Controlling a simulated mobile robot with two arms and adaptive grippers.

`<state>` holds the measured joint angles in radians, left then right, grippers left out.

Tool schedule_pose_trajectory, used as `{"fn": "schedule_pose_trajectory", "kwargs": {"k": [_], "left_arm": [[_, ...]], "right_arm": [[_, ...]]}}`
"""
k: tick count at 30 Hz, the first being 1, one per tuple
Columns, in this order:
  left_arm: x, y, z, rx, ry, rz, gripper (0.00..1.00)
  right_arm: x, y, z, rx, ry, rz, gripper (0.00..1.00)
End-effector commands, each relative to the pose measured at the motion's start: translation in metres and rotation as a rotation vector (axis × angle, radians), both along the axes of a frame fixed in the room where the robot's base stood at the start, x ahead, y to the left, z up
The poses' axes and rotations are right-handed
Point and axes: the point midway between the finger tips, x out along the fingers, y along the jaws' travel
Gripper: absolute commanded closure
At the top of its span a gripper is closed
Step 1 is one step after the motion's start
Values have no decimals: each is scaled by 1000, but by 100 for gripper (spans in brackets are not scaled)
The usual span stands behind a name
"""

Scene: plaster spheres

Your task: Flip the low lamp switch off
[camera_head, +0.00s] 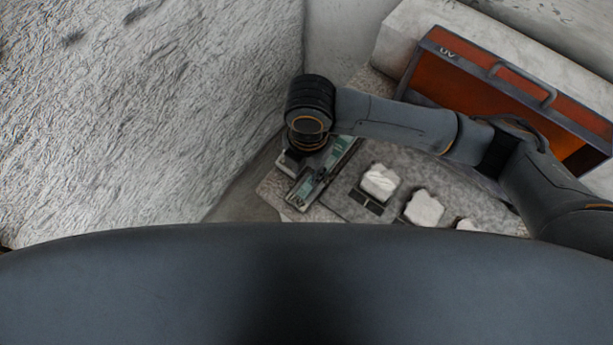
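My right arm reaches in from the right, and its wrist bends down at the left end of a speckled bench. My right gripper (294,157) is under the wrist and mostly hidden by it, so its fingers cannot be made out. It is over or beside a narrow grey device with green panels (322,176); contact cannot be judged. I cannot pick out the low lamp switch for certain; it may be on this device or hidden by the wrist. An orange-windowed box marked UV (480,72) stands at the back right. My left gripper is not in view.
White rough plaster pieces sit on the bench, one (380,182) on a grey plate and another (424,208) to its right. A large rough plaster surface (150,110) fills the left side. My own dark body covers the bottom.

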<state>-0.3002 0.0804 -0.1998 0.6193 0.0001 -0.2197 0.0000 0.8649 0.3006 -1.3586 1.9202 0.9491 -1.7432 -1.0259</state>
Motion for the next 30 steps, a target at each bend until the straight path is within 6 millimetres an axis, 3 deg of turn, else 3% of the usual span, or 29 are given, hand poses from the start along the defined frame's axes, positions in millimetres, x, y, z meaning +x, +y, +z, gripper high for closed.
{"fn": "schedule_pose_trajectory", "kwargs": {"k": [3, 9, 30], "left_arm": [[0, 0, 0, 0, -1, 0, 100], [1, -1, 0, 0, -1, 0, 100], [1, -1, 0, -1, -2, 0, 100]], "right_arm": [[1, 0, 23, 3, -3, 3, 66], [1, -1, 44, -1, -1, 1, 66], [1, 0, 48, 1, 1, 1, 66]]}}
